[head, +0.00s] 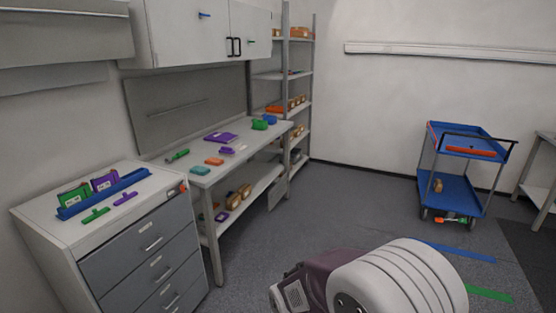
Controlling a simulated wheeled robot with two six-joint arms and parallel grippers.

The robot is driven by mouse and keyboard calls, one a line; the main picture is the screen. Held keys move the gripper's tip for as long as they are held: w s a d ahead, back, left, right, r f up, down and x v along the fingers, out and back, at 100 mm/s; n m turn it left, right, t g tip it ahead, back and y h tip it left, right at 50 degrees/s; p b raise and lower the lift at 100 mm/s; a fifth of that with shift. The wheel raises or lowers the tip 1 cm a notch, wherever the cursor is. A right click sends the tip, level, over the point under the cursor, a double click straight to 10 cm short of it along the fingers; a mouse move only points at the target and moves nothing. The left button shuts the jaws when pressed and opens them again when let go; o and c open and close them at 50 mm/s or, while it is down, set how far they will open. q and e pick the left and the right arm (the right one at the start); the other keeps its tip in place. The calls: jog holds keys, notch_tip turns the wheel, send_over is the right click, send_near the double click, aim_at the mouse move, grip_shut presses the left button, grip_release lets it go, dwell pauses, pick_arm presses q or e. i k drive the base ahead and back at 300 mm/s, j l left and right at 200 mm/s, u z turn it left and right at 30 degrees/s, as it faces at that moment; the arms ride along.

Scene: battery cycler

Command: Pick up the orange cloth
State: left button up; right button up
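A small flat orange piece (214,161) lies on the grey workbench (180,157) along the left wall, close to its front edge. It looks like the orange cloth, but it is too small to be sure. A teal piece (200,170) of similar size lies just in front of it. Neither of my grippers is in view. A dark and white ribbed part of my own body fills the bottom middle, well apart from the workbench.
A drawer cabinet (150,240) with a blue rack (105,193) stands at the left. Purple and green items share the workbench. Shelving (285,75) stands behind it. A blue cart (455,190) carries an orange item (470,151) at right. The middle floor is clear.

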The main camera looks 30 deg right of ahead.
aim_at(214, 161)
jog(key=z, duration=0.35)
jog(key=u, duration=2.4)
jog(key=z, duration=2.4)
jog(key=i+l+u, duration=0.25)
jog(key=i, duration=0.3)
jog(key=i+l+u, duration=0.25)
jog(key=i, duration=0.35)
jog(key=i+l+u, duration=0.25)
jog(key=i+l, duration=0.2)
jog(key=i+l+u, duration=0.25)
jog(key=i+l, duration=0.25)
jog(key=i+l+u, duration=0.25)
jog(key=i+l, duration=0.2)
jog(key=l, duration=0.2)
jog(key=i+l+u, duration=0.25)
jog(key=i+l, duration=0.15)
jog(key=l, duration=0.25)
